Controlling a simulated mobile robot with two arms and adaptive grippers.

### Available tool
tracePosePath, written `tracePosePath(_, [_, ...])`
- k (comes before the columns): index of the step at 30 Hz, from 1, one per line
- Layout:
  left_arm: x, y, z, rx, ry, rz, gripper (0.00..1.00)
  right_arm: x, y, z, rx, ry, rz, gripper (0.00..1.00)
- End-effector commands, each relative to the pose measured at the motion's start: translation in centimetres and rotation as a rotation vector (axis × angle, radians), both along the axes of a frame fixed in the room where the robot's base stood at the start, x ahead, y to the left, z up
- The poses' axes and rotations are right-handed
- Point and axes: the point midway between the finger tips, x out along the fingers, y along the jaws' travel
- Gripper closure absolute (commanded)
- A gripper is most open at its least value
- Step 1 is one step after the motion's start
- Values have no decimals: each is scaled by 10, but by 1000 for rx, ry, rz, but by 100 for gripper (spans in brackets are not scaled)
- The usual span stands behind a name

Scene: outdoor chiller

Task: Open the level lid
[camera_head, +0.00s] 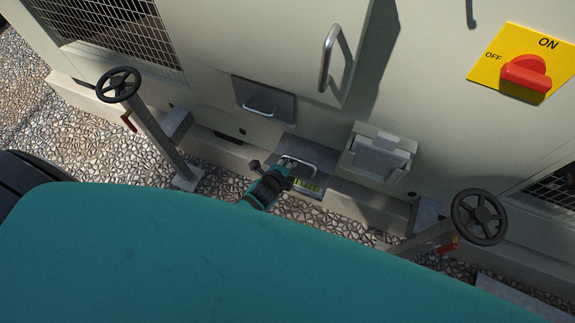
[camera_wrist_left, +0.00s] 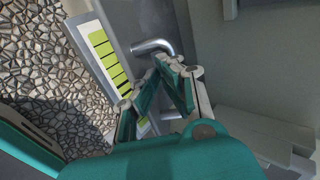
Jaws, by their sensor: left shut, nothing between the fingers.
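The level lid (camera_head: 302,151) is a grey plate low on the cream chiller wall, with a curved metal handle (camera_head: 303,164). A label (camera_head: 308,186) with green bars shows just below the handle. In the left wrist view, the label (camera_wrist_left: 104,55) lies along the grey panel, left of the bent handle (camera_wrist_left: 155,46). My left gripper (camera_head: 286,172) is shut and empty, right at the handle's left side. In the left wrist view, its fingertips (camera_wrist_left: 168,68) are just below the handle bend; I cannot tell whether they touch it. My right gripper is out of view.
A second handled plate (camera_head: 262,100) is up and left, and a cream box (camera_head: 378,160) juts out to the right. Valve handwheels stand left (camera_head: 118,85) and right (camera_head: 479,217). A long door handle (camera_head: 328,58) and red switch (camera_head: 526,73) are above.

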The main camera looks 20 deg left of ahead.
Motion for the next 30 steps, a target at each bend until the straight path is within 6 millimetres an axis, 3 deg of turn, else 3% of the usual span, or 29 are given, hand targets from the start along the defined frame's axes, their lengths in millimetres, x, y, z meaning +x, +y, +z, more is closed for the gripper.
tracePosePath(30, [14, 0, 12, 6, 157, 0, 100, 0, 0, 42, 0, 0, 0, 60])
